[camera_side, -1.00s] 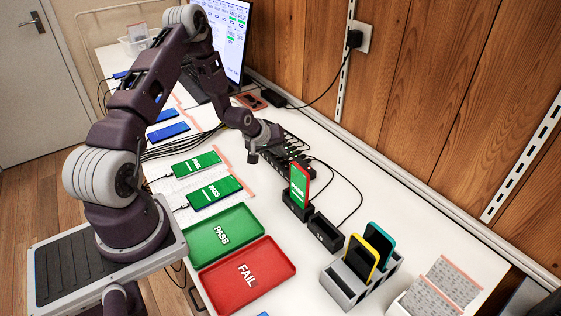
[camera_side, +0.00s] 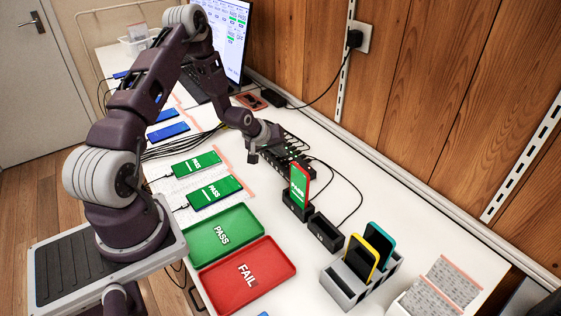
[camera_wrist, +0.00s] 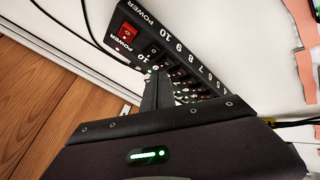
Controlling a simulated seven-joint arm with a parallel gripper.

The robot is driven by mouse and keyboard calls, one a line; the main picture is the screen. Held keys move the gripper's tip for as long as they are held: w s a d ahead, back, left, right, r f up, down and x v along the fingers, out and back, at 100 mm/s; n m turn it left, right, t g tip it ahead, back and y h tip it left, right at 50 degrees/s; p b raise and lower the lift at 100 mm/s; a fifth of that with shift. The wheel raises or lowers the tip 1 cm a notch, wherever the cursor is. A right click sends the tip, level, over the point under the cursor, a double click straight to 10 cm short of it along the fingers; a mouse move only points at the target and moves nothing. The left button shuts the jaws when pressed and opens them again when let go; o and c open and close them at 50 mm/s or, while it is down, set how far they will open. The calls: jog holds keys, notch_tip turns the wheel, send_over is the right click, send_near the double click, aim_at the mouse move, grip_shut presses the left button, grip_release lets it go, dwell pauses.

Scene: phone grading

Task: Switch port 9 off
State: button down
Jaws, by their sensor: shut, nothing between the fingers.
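The black port hub (camera_wrist: 170,50) fills the upper middle of the wrist view, with a red power switch (camera_wrist: 127,36) at its left end and numbered ports, 10 and 9 nearest that switch. Small green lights show along its row. My gripper (camera_wrist: 152,76) is shut and empty, its tips right at the hub's row near the 10 and 9 labels. The tips cover part of the row, so I cannot tell whether they touch the port 9 switch. In the side view the hub (camera_side: 292,160) lies behind my gripper (camera_side: 252,158), with cables running from it.
A phone showing PASS (camera_side: 299,186) stands in a black dock beside the hub, and an empty dock (camera_side: 326,232) is next to it. Green PASS (camera_side: 243,222) and red FAIL (camera_side: 215,289) trays lie in front. A grey rack (camera_side: 345,285) holds two phones.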

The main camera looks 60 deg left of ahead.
aim_at(282, 161)
jog(key=shift+f, duration=0.1)
dwell(0.3)
jog(key=shift+f, duration=0.35)
jog(key=shift+s+f, duration=0.1)
jog(key=shift+f, duration=0.2)
dwell(0.4)
jog(key=shift+r, duration=0.75)
jog(key=shift+w+r, duration=0.25)
jog(key=shift+r, duration=1)
jog(key=shift+w+r, duration=0.2)
jog(key=shift+r, duration=1.05)
